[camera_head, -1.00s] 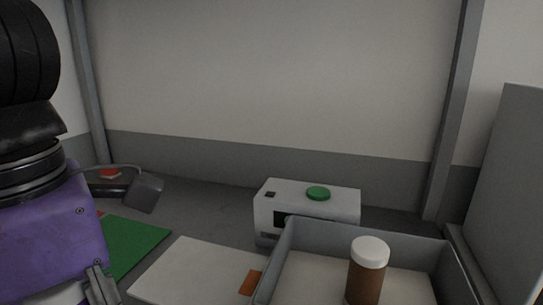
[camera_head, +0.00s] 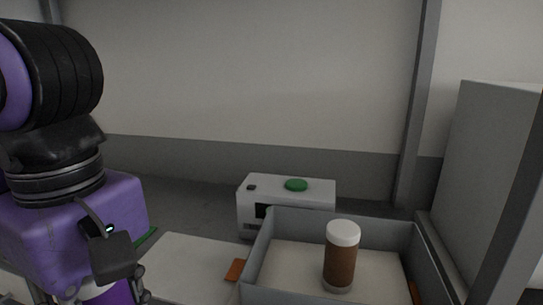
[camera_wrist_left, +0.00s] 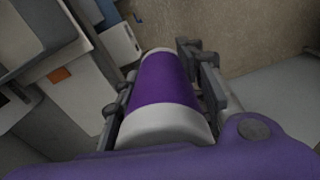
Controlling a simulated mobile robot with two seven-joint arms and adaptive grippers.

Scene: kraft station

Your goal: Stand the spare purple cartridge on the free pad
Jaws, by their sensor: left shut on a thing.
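The spare purple cartridge (camera_wrist_left: 163,82) is a purple cylinder with white ends. In the left wrist view it lies between the two fingers of my left gripper (camera_wrist_left: 158,92), which is shut on it. In the head view my left gripper (camera_head: 112,291) is at the lower left, and a little of the purple cartridge (camera_head: 120,292) shows there, cut off by the bottom edge. I cannot make out the free pad in either view. My right gripper is in neither view.
A grey tray (camera_head: 262,250) holds a brown bottle (camera_head: 340,265) with a white cap. Behind it stands a white box (camera_head: 300,198) with a green button (camera_head: 296,185). A white flat panel (camera_head: 190,262) and an orange tab (camera_head: 236,270) lie left of the tray.

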